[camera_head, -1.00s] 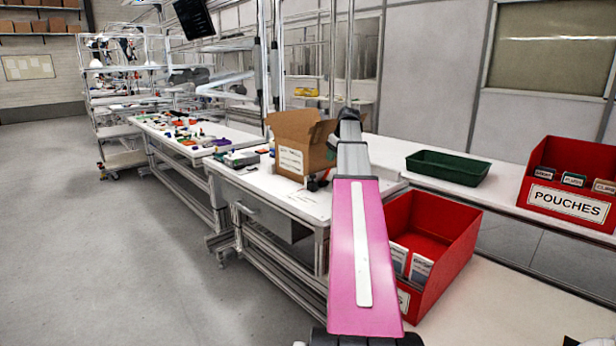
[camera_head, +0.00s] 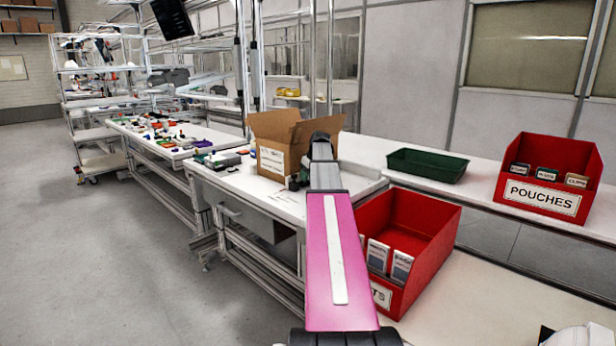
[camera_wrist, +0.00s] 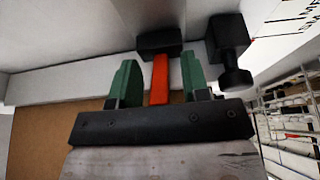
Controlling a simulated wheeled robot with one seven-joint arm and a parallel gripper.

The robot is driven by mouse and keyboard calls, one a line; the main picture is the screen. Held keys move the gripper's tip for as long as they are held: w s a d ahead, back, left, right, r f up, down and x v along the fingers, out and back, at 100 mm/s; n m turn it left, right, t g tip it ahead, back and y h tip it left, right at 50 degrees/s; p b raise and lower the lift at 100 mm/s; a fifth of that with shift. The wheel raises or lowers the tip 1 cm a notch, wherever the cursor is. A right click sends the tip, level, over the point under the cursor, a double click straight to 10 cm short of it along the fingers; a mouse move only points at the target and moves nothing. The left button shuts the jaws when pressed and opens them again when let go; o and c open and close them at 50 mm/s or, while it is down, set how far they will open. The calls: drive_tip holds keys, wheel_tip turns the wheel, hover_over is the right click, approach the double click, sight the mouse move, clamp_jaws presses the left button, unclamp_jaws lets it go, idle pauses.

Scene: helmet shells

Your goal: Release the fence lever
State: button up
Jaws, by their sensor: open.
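The fence lever (camera_wrist: 160,82) is a flat orange-red bar in the wrist view, running up to a black block (camera_wrist: 159,41) at its far end. My gripper (camera_wrist: 158,66) is open, with one green finger on each side of the lever. Small gaps show between the lever and both fingers. The near end of the lever is hidden behind the black gripper body. In the head view my arm reaches over the white bench (camera_head: 268,203), and the lever and my fingers cannot be made out there.
A black knob-shaped part (camera_wrist: 229,48) stands close to the right finger. An open cardboard box (camera_head: 280,150) is on the bench beside my arm. A red bin (camera_head: 425,235), a green tray (camera_head: 428,165) and a red POUCHES bin (camera_head: 548,180) are to the right.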

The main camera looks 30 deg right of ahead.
drive_tip(key=shift+f, duration=0.1)
clamp_jaws()
drive_tip(key=shift+w+a+g, duration=0.1)
drive_tip(key=shift+w+g, duration=0.25)
drive_tip(key=shift+g, duration=0.15)
drive_tip(key=shift+r+g+h, duration=0.2)
drive_tip(key=shift+g+h, duration=0.2)
drive_tip(key=shift+g, duration=0.4)
unclamp_jaws()
